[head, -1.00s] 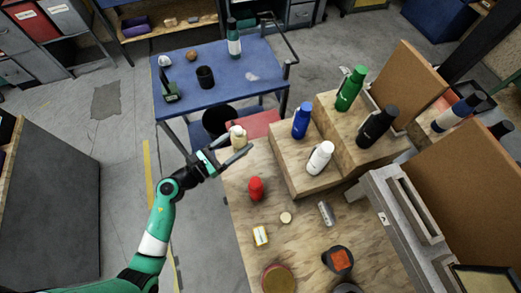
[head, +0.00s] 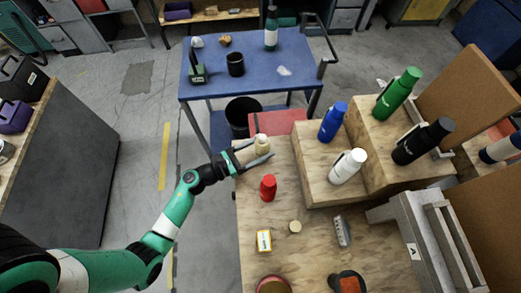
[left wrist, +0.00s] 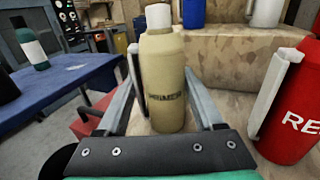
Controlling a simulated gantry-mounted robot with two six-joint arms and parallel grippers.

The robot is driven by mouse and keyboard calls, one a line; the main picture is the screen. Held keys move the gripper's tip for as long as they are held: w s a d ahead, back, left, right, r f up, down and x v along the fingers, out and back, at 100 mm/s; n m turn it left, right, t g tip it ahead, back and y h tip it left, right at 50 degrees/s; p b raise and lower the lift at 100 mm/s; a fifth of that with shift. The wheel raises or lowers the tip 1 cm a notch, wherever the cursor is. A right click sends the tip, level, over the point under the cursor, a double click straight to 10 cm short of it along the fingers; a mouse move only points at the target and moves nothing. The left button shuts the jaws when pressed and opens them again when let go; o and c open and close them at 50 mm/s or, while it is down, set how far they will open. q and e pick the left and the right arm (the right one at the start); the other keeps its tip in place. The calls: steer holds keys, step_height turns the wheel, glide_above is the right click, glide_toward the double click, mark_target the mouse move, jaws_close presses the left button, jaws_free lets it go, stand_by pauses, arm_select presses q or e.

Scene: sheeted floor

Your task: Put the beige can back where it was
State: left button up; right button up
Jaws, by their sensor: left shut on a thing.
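The beige can (head: 262,145) has a white cap and a dark label that reads like "PRIMER". It is upright at the far left corner of the wooden worktop (head: 290,262). My left gripper (head: 258,154) is shut on it, with one finger on each side; the can also fills the middle of the left wrist view (left wrist: 165,85). I cannot tell whether its base touches the wood. My right gripper is not in view.
A red can (head: 268,188) stands close by, nearer than the beige can; it shows at right in the left wrist view (left wrist: 295,110). Wooden blocks with blue (head: 333,122), white (head: 348,167), green and black bottles stand to the right. A blue cart (head: 260,75) is beyond.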

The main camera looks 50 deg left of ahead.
arm_select(q)
steer(key=shift+f, duration=0.2)
steer(key=o, duration=0.8)
steer(key=shift+r, duration=0.2)
steer(key=p+v, duration=0.1)
steer(key=v, duration=1.1)
